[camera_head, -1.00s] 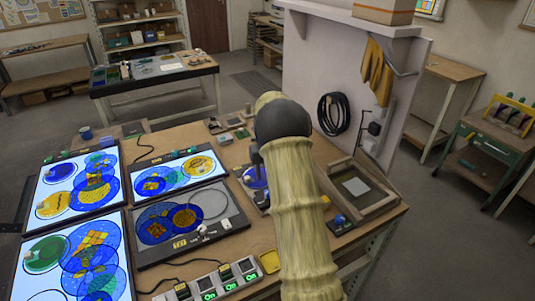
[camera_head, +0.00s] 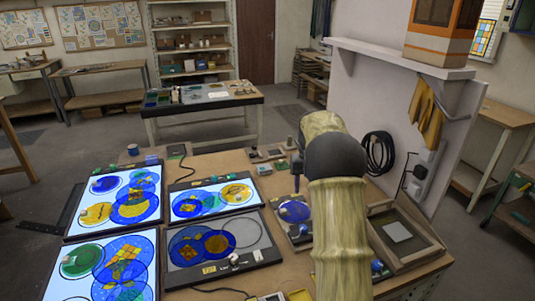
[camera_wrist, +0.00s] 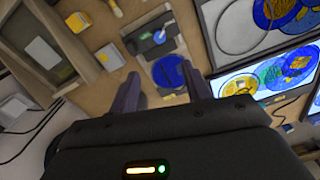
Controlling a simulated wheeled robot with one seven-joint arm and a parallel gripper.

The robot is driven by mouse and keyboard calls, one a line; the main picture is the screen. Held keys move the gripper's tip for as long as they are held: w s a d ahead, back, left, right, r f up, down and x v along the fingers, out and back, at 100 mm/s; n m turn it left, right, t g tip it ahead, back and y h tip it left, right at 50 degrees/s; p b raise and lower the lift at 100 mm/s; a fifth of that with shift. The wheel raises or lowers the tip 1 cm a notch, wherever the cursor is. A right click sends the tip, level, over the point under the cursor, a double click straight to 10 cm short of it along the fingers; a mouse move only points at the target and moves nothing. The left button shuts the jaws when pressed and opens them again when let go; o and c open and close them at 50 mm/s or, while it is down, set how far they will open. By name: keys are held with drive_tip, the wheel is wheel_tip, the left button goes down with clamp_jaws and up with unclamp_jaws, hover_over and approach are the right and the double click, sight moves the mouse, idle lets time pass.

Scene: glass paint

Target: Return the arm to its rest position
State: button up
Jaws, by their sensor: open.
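My arm, in a pale shaggy sleeve, rises bent over the right part of the wooden workbench (camera_head: 222,160) in the head view. Beyond the fingers, below in the scene, lies a small plate with a blue disc (camera_wrist: 168,72). The gripper looks apart from the bench.
Lit panels with blue and yellow glass discs (camera_head: 110,205) cover the bench's left side. A wooden-framed tray (camera_head: 398,231) lies right of my arm. A white partition (camera_head: 375,95) with a shelf stands behind it. A second table (camera_head: 203,102) stands farther back, with open floor to its left.

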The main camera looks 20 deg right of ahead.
drive_tip(key=s+a+f+t, duration=0.1)
drive_tip(key=s+a, duration=0.5)
drive_tip(key=s, duration=0.3)
drive_tip(key=s+a+f+n, duration=0.1)
drive_tip(key=s+a+f, duration=0.1)
drive_tip(key=s+a, duration=0.4)
drive_tip(key=s+a+f+n+t, duration=0.1)
drive_tip(key=s+a, duration=0.4)
drive_tip(key=s, duration=0.7)
drive_tip(key=shift+a+f+t, duration=0.25)
drive_tip(key=shift+a+t, duration=0.05)
drive_tip(key=shift+a, duration=0.1)
